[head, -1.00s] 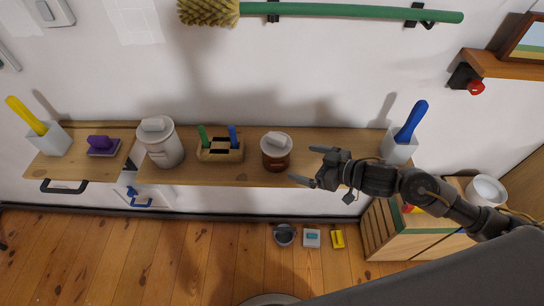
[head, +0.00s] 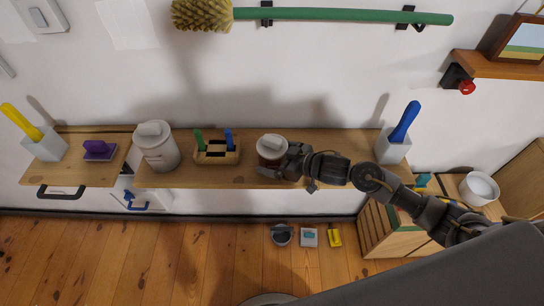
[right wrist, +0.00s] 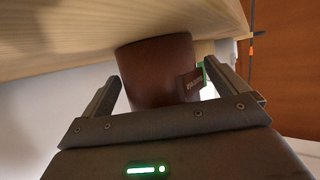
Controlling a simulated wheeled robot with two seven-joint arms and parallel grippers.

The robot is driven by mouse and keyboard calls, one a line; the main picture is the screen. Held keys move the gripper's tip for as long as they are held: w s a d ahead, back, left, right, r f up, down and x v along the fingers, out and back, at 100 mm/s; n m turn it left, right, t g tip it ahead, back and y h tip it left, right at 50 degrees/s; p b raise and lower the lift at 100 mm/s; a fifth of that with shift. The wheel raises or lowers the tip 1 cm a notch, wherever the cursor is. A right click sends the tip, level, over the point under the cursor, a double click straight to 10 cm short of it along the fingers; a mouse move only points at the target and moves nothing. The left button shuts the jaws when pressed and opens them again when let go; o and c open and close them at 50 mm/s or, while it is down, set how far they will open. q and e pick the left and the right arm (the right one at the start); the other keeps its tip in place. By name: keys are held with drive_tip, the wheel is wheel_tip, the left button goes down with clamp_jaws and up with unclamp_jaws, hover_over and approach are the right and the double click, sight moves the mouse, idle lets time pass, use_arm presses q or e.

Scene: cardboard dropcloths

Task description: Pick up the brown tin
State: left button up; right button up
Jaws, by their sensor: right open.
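The brown tin (head: 268,160) with a white lid stands upright on the wooden shelf (head: 320,170), right of the middle. Its brown body (right wrist: 158,72) fills the middle of the right wrist view, with a dark label on its side. My right gripper (head: 278,162) is at the tin from the right, partly covering it. Its jaws are open, with one finger (right wrist: 103,97) on each side of the tin in the wrist view. I cannot tell whether either finger touches it. My left gripper does not show.
A wooden holder (head: 217,158) with a green and a blue handle stands just left of the tin. Farther left is a white canister (head: 157,147). A white cup with a blue-handled tool (head: 393,147) stands at right, behind my arm.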

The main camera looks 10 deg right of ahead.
drive_tip(key=shift+r, duration=0.1)
drive_tip(key=c, duration=1.3)
drive_tip(key=shift+c, duration=0.2)
drive_tip(key=shift+r, duration=0.3)
wheel_tip(320, 180, up, 2)
drive_tip(key=shift+r, duration=0.1)
drive_tip(key=s+d+r, duration=0.1)
drive_tip(key=r, duration=0.1)
drive_tip(key=s+d+r, duration=0.2)
drive_tip(key=r, duration=0.1)
drive_tip(key=shift+s+r, duration=0.15)
drive_tip(key=shift+r, duration=0.2)
approach(281, 143)
drive_tip(key=shift+s+d+r, duration=0.4)
drive_tip(key=shift+s+r, duration=0.15)
drive_tip(key=shift+s, duration=0.2)
drive_tip(key=shift+s+d+r, duration=0.45)
drive_tip(key=shift+s+r, duration=0.05)
drive_tip(key=shift+s, duration=0.25)
